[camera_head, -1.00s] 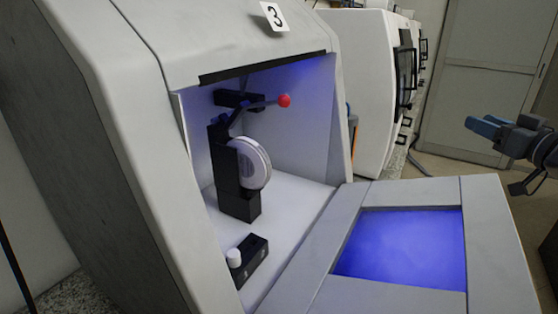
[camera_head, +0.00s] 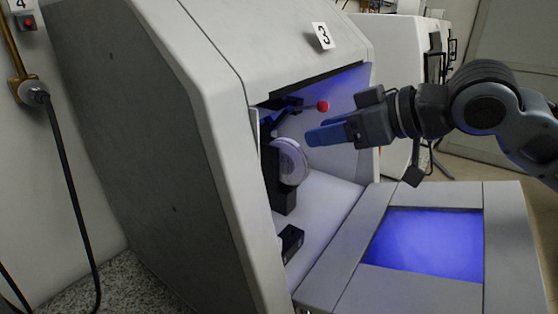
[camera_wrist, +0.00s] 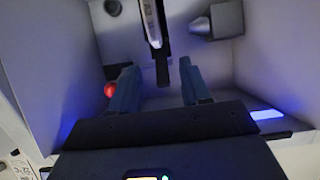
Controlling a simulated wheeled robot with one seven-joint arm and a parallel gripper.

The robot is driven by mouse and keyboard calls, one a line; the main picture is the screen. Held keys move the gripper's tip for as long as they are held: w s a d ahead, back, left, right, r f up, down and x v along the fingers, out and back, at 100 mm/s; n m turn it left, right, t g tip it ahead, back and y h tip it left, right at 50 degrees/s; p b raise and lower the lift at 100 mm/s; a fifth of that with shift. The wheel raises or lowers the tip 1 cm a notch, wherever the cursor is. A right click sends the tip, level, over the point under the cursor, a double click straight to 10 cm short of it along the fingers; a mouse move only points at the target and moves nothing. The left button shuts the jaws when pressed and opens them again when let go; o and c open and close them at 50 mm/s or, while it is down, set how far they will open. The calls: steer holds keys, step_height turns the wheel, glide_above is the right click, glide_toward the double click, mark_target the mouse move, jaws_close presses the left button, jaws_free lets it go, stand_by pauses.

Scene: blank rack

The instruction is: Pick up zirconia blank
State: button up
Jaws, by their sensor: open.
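The zirconia blank is a white disc (camera_head: 293,162) standing on edge in a black holder (camera_head: 277,180) inside the open machine marked 3. In the wrist view the blank (camera_wrist: 151,22) shows edge-on at the top, ahead of and between my fingers. My gripper (camera_head: 312,136) is at the machine's opening, to the right of the blank and a little above it in the head view. Its blue fingers are apart with nothing between them; in the wrist view the gripper (camera_wrist: 158,86) shows both fingertips clear of the disc.
A lever with a red ball knob (camera_head: 323,106) is above the blank and shows left of my fingers in the wrist view (camera_wrist: 110,90). A small black block (camera_head: 291,243) is on the chamber floor. The lowered door (camera_head: 335,285) with a blue window lies in front.

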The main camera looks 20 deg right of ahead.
mark_target(290, 140)
steer(key=p+x, duration=0.2)
steer(key=x, duration=0.5)
steer(key=shift+w+d+f, duration=0.1)
steer(key=shift+w+f, duration=0.05)
steer(key=shift+f, duration=0.05)
steer(key=shift+c, duration=0.5)
jaws_close()
stand_by(0.7)
